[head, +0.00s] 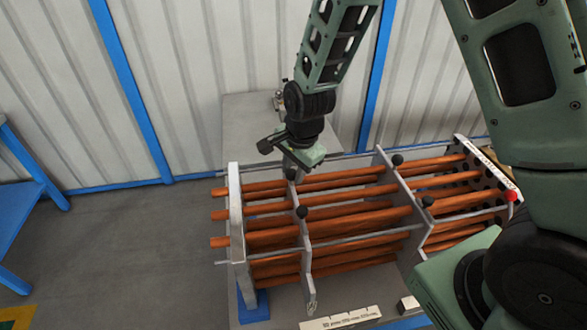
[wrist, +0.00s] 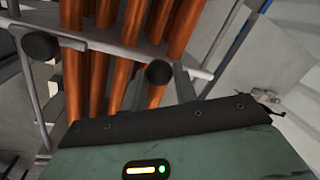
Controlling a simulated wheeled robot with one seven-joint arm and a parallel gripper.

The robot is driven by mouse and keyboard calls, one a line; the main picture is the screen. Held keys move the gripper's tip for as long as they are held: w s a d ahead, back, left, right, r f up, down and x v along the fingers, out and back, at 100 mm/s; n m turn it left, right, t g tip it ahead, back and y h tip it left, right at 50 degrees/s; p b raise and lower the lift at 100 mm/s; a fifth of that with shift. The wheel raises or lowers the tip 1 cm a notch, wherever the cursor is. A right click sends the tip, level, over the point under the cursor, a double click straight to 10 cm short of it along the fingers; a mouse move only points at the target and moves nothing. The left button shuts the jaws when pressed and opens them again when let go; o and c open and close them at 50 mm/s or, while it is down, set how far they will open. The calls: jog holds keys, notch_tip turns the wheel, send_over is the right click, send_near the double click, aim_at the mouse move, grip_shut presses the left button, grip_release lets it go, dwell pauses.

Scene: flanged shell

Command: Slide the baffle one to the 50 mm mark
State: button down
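A bundle of orange tubes (head: 350,215) runs through upright grey plates. One thin grey baffle plate (head: 305,255) crosses the tubes left of centre and has black knobs (head: 302,212) on it. A second baffle plate (head: 400,195) stands further right. No label shows which is baffle one. My gripper (head: 291,172) is at the top back of the left baffle, close to its rear knob; I cannot tell whether it touches. In the wrist view, my gripper body fills the bottom, with tubes and two black knobs (wrist: 158,72) beyond it.
A pale end plate (head: 236,215) closes the left side, and a drilled plate with a red knob (head: 511,196) stands at the right. Thin rods run along the bundle. A white marked scale (head: 340,319) lies at the front. A blue-framed bench (head: 25,205) is at far left.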

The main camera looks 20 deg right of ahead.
jog(key=d, duration=0.3)
jog(key=s+d+b, duration=0.1)
jog(key=d, duration=0.1)
jog(key=c, duration=1.1)
grip_release()
jog(key=shift+a, duration=0.1)
jog(key=shift+r, duration=0.1)
jog(key=s+d+r+b, duration=0.1)
jog(key=s+r+b, duration=0.2)
jog(key=r, duration=1.4)
jog(key=shift+d, duration=0.15)
